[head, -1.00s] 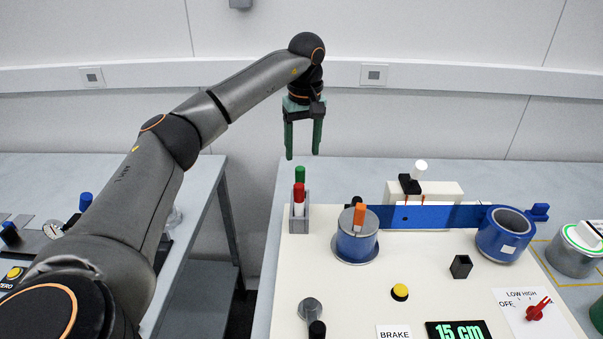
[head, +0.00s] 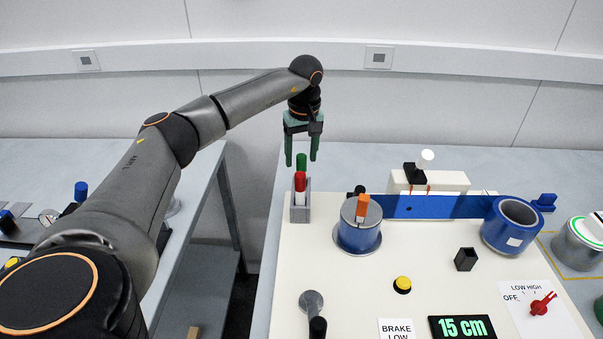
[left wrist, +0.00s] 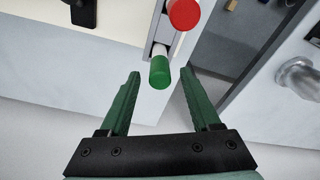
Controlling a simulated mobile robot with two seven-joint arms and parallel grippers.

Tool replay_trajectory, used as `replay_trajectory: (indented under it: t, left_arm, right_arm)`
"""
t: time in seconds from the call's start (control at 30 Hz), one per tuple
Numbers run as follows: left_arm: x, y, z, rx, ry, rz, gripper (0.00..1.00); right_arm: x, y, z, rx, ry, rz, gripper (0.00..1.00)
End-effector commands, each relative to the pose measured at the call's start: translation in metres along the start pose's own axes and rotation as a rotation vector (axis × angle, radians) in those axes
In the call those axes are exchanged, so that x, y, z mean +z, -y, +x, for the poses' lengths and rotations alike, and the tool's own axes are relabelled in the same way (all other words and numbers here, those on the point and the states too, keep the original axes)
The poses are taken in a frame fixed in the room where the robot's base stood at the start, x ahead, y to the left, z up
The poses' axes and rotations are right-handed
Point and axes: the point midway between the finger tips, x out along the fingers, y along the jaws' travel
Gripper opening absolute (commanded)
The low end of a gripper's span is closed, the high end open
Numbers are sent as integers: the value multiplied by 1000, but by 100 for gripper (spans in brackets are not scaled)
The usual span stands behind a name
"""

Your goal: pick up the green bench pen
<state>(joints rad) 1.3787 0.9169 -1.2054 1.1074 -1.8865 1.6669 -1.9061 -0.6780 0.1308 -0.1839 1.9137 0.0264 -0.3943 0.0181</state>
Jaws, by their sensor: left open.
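The green bench pen (head: 301,161) stands upright in a grey holder (head: 301,205), behind a red-capped pen (head: 299,186). Only its green cap shows clearly in the head view; the red pen and holder hide the rest. In the left wrist view the green pen (left wrist: 160,71) shows its cap end between and just beyond the fingertips, with the red pen (left wrist: 184,14) farther off. My left gripper (head: 301,164) is open and empty, pointing down above the holder, its fingers near the green cap. I cannot tell whether they touch it. My right gripper is out of view.
A blue spool (head: 357,235) with an orange-topped peg stands right of the holder, with a blue strip running to a blue roll (head: 511,226). A yellow button (head: 403,284) and a lever (head: 313,305) are in front. A gap separates the two tables.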

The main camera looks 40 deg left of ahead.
Motion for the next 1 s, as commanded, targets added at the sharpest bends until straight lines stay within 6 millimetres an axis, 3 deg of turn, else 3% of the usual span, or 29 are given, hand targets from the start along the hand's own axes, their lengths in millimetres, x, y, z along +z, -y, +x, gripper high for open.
replay_trajectory:
  t: [0.2, 0.53, 1.0]
  left_arm:
    - [4, 1, 32, -3, 2, 0, 64]
    - [3, 0, 38, 0, 0, 1, 63]
    - [4, 0, 38, 0, 0, 1, 10]
  right_arm:
    - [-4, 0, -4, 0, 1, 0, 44]
    - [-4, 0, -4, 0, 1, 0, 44]
    - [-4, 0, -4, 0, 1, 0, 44]
